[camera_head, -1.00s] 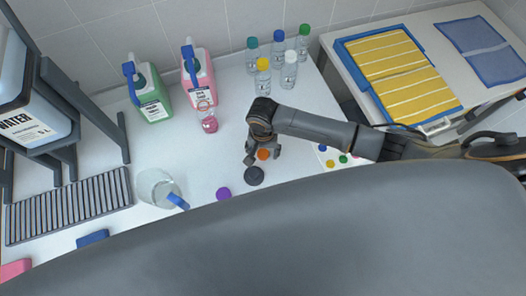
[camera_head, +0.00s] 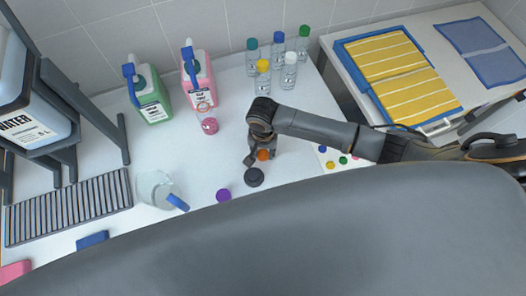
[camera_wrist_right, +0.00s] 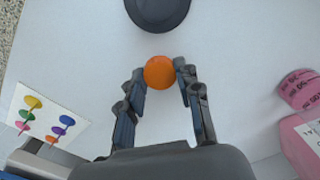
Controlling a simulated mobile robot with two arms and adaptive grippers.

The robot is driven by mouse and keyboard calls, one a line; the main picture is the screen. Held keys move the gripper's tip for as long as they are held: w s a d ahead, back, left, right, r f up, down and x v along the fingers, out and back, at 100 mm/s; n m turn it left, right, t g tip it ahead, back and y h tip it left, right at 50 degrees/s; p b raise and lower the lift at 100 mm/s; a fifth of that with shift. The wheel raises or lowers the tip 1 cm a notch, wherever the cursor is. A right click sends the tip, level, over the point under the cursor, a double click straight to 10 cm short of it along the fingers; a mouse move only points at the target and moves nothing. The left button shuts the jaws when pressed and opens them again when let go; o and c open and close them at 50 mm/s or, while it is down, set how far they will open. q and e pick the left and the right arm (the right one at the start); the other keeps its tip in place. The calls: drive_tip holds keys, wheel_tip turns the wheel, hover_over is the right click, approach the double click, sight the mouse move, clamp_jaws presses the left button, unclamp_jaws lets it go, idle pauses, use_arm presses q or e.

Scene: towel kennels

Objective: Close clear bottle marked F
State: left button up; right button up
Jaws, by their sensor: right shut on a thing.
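An orange cap (camera_head: 263,155) lies on the white table, between the fingers of my right gripper (camera_head: 257,156). In the right wrist view my right gripper (camera_wrist_right: 160,80) is shut on the orange cap (camera_wrist_right: 159,72), with a finger at each side. Several clear bottles stand upright at the back. One at the front right of the group (camera_head: 289,72) shows no coloured cap; the others have teal, blue, green and yellow caps. I cannot read the letters on them. My left gripper is not in view.
A dark round lid (camera_head: 254,177) lies just in front of the orange cap, with a purple cap (camera_head: 223,195) to its left. A clear jug (camera_head: 155,187), green canister (camera_head: 154,104) and pink canister (camera_head: 204,82) stand left. A white card (camera_head: 335,160) with coloured dots lies right.

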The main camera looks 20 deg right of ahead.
wheel_tip(320, 180, up, 2)
drive_tip(key=shift+r, duration=0.1)
drive_tip(key=s+a+r+b, duration=0.1)
drive_tip(key=s+a+r, duration=0.5)
drive_tip(key=s+r, duration=0.4)
drive_tip(key=shift+s+a+r, duration=0.15)
drive_tip(key=shift+s, duration=1.15)
